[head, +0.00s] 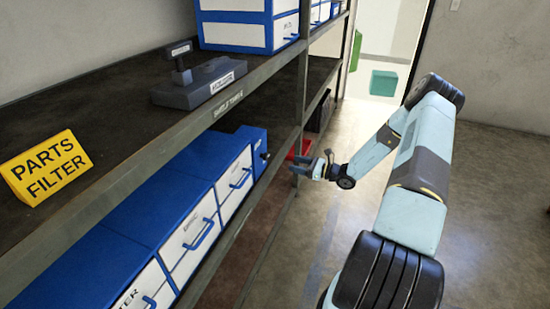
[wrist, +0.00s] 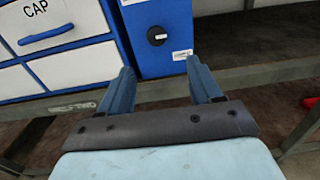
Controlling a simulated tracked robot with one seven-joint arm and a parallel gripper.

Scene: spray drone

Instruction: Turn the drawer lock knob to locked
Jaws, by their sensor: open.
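The lock knob (wrist: 157,36) is a small round black knob with a light mark, on a blue panel (wrist: 140,62) beside the white drawers in the wrist view. In the head view the blue lock box (head: 252,139) stands at the far end of the drawer row, its knob (head: 264,156) small on the front. My gripper (wrist: 160,74) is open and empty. Its two fingers point at the panel, below the knob in the wrist view and apart from it. In the head view my gripper (head: 297,164) is in front of the shelf near the post.
White drawers with blue handles (wrist: 47,34) lie left of the panel. A shelf post (head: 301,85) stands near my gripper. A yellow PARTS FILTER sign (head: 46,167) and a dark holder (head: 199,84) are on the upper shelf. Floor to the right (head: 480,200) is free.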

